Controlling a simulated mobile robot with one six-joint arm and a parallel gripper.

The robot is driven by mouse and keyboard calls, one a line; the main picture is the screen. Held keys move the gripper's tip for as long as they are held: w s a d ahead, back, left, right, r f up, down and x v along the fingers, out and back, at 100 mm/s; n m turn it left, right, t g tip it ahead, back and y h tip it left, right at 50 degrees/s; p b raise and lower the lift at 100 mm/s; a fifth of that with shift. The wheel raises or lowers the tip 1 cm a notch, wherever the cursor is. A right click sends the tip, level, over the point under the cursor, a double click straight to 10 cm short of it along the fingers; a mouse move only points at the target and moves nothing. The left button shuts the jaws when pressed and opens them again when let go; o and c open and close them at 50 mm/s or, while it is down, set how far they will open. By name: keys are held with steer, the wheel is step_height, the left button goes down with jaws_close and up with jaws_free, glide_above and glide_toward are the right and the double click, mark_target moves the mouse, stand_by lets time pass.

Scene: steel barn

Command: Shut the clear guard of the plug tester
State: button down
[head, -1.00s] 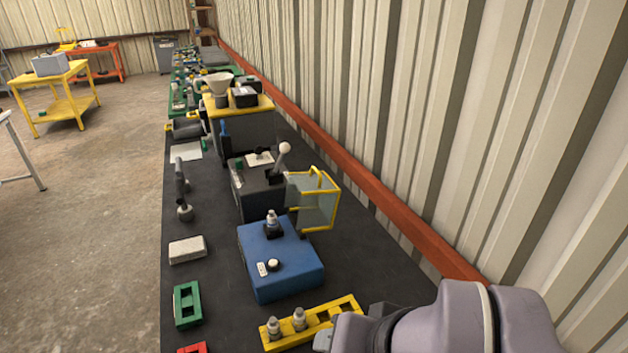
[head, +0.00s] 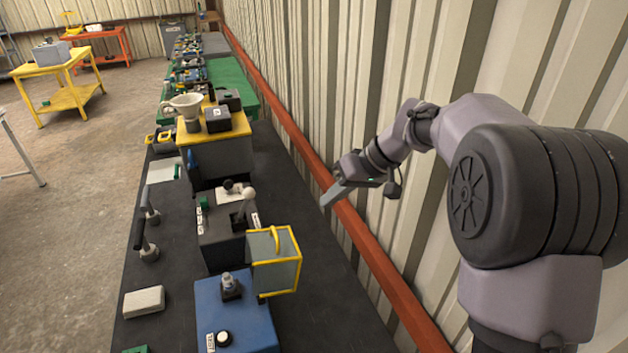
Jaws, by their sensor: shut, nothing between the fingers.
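The clear guard (head: 275,262) is a see-through box with a yellow frame. It hangs at the right side of the blue plug tester (head: 236,318), swung away from the tester's top. A plug with a pale top (head: 230,284) stands uncovered on the tester. My gripper (head: 328,198) is shut and empty, over the bench's right edge by the wall, farther back than the guard and apart from it. The tester's front end is cut off by the picture's lower edge.
A dark box with a ball-topped lever (head: 245,207) stands just behind the guard. A yellow-topped stand (head: 212,128) with a funnel is farther back. The corrugated wall and its orange rail (head: 352,222) run close on the right. The bench right of the guard is clear.

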steer(key=a+f+b, duration=0.1)
steer(key=a+f, duration=0.3)
steer(key=b, duration=0.2)
glide_above(289, 242)
steer(key=shift+f, duration=2)
steer(key=shift+s+r, duration=0.1)
